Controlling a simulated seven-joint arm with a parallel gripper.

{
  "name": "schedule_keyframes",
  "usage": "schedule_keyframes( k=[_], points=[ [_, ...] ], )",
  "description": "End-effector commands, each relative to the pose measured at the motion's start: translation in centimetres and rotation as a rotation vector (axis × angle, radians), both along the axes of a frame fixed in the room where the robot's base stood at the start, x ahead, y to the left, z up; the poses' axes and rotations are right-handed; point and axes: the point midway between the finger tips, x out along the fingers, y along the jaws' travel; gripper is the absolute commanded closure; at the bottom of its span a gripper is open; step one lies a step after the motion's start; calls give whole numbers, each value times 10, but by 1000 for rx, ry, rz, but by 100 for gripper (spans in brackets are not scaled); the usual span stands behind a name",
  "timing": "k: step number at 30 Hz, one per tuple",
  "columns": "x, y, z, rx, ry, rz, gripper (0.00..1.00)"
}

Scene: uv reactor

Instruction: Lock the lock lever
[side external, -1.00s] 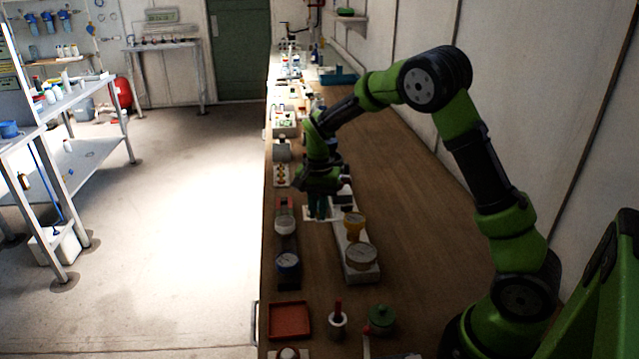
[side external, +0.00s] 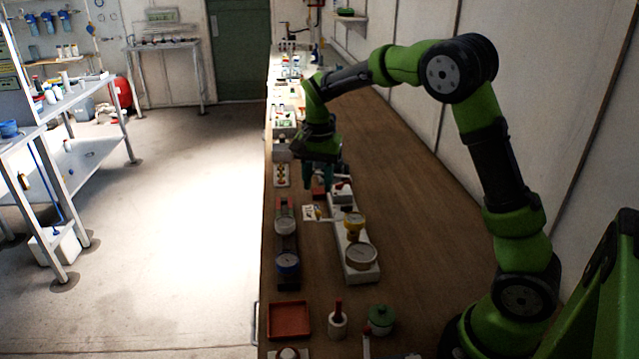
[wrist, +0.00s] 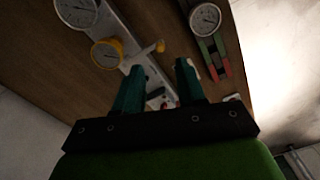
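A pale base plate (side external: 362,268) on the bench carries a yellow-rimmed gauge (side external: 354,222) and a larger white gauge (side external: 361,256). A thin light arm with a small yellow knob (side external: 318,213) sticks out to its left; the knob also shows in the wrist view (wrist: 160,46). I cannot tell for sure whether this is the lock lever. My gripper (side external: 318,182) points down above the plate's far end. In the wrist view my gripper (wrist: 157,70) has its teal fingers apart, with nothing held. Small red and white parts (wrist: 168,104) show between the fingers, partly hidden.
A dark strip with two gauges (side external: 287,245) lies left of the plate. A red tray (side external: 290,320), a white holder with a red handle (side external: 337,322) and a green-lidded jar (side external: 381,318) stand nearer. The bench (side external: 420,235) is clear on the right.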

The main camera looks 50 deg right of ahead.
Motion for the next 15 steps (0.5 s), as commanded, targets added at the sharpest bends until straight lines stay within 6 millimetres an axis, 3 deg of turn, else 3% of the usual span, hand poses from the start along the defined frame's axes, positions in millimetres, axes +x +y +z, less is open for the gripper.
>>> schedule_keyframes(
  k=[6,15],
  points=[
    [1,0,52,-1,-4,0,61],
    [0,0,87,-1,0,-1,61]
  ],
)
